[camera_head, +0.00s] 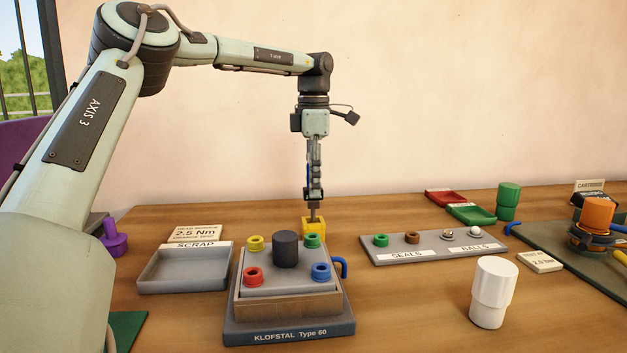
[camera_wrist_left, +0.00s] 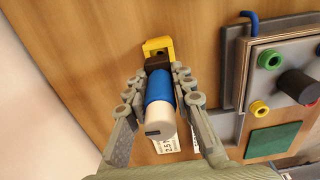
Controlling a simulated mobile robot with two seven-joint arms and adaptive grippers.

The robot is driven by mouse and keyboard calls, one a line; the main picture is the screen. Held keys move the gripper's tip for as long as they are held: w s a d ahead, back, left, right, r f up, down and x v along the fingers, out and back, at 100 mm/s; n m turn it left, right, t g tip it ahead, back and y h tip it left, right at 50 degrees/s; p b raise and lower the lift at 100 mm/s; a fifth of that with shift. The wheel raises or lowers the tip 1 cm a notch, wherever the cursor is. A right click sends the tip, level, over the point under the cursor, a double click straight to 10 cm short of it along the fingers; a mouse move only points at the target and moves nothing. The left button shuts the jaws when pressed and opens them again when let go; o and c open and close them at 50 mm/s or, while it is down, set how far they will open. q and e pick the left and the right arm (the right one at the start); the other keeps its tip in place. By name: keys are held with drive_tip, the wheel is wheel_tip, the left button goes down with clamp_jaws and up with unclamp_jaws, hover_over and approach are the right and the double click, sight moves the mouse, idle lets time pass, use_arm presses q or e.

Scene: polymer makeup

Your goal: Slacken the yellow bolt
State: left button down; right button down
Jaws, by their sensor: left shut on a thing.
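The yellow bolt (camera_head: 256,243) is a ring-shaped head at the back left corner of the grey block labelled KLOFSTAL Type 60 (camera_head: 290,331). It also shows in the left wrist view (camera_wrist_left: 258,108). My left gripper (camera_head: 314,192) points down behind the block, to the right of the yellow bolt and apart from it. It is shut on a tool with a blue and white handle (camera_wrist_left: 159,88). The tool's dark lower end is at a yellow holder (camera_head: 314,229); I cannot tell how deep it sits. My right gripper is not in view.
Red (camera_head: 253,275), green (camera_head: 312,240) and blue (camera_head: 321,272) bolts and a dark central knob (camera_head: 285,249) stand on the block. A scrap tray (camera_head: 184,284) is left. A seals and balls tray (camera_head: 438,257) and white cup (camera_head: 493,292) are right.

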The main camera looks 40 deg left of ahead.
sight(314, 200)
use_arm(q)
drive_tip(key=shift+r, duration=0.1)
idle(0.5)
drive_tip(key=shift+p, duration=0.45)
idle(0.5)
drive_tip(key=shift+f+b, duration=0.6)
drive_tip(key=shift+f, duration=1.55)
drive_tip(key=c, duration=1.2)
unclamp_jaws()
wheel_tip(314, 200, up, 12)
drive_tip(key=shift+r, duration=0.1)
